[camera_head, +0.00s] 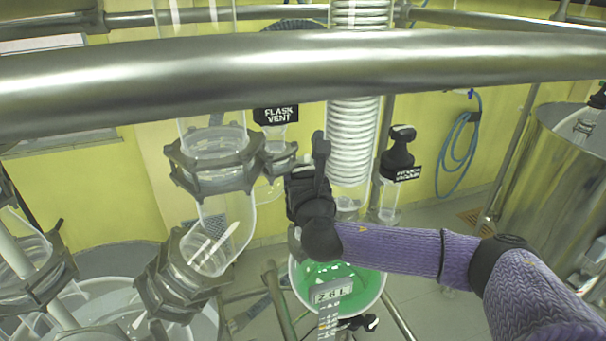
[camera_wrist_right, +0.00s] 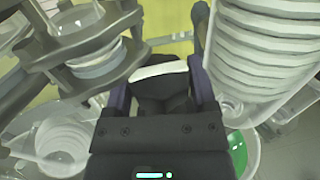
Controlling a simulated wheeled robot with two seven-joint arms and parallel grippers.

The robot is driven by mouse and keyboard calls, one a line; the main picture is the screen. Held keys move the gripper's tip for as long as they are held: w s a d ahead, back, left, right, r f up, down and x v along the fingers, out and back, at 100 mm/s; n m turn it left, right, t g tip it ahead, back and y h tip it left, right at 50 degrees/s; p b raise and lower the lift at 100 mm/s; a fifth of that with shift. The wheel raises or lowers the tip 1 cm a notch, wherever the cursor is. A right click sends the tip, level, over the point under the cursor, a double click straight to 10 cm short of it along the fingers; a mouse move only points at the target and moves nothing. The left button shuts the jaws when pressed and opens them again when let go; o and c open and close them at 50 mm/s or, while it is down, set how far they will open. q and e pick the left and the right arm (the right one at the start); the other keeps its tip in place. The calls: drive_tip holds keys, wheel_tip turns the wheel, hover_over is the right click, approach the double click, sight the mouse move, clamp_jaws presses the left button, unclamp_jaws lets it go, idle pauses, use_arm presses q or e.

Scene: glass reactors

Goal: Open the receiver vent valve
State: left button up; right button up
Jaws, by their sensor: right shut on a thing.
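My right gripper (camera_head: 308,172) is in the middle of the head view, beside the white coiled column. In the right wrist view its fingers (camera_wrist_right: 163,80) are shut on a dark valve knob (camera_wrist_right: 162,92) with a white band on top. The gripper hides most of this knob in the head view, and I cannot read a label on it. A receiver flask (camera_head: 338,281) with green liquid stands below the gripper. My left gripper is not in view.
A "FLASK VENT" label (camera_head: 277,115) is left of the gripper, and a black valve (camera_head: 398,152) with a vacuum label is to its right. A steel bar (camera_head: 300,70) crosses the front. Glass joints with metal clamps (camera_head: 216,162) crowd the left.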

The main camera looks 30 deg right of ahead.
drive_tip(key=shift+n+y, duration=0.3)
drive_tip(key=shift+y, duration=0.2)
drive_tip(key=n+t+y+b, duration=0.1)
drive_tip(key=n+y, duration=0.1)
drive_tip(key=y, duration=0.1)
drive_tip(key=n+y+b, duration=0.1)
drive_tip(key=y, duration=0.1)
drive_tip(key=shift+f+n+y, duration=0.15)
drive_tip(key=shift+n+y, duration=0.25)
drive_tip(key=n+y+b, duration=0.3)
drive_tip(key=y, duration=0.1)
drive_tip(key=shift+b, duration=0.4)
drive_tip(key=shift+r+n+g+y+b, duration=0.2)
drive_tip(key=shift+n+g+y+b, duration=0.4)
drive_tip(key=shift+n+y+b, duration=0.85)
drive_tip(key=shift+m+y, duration=0.35)
drive_tip(key=shift+m, duration=0.1)
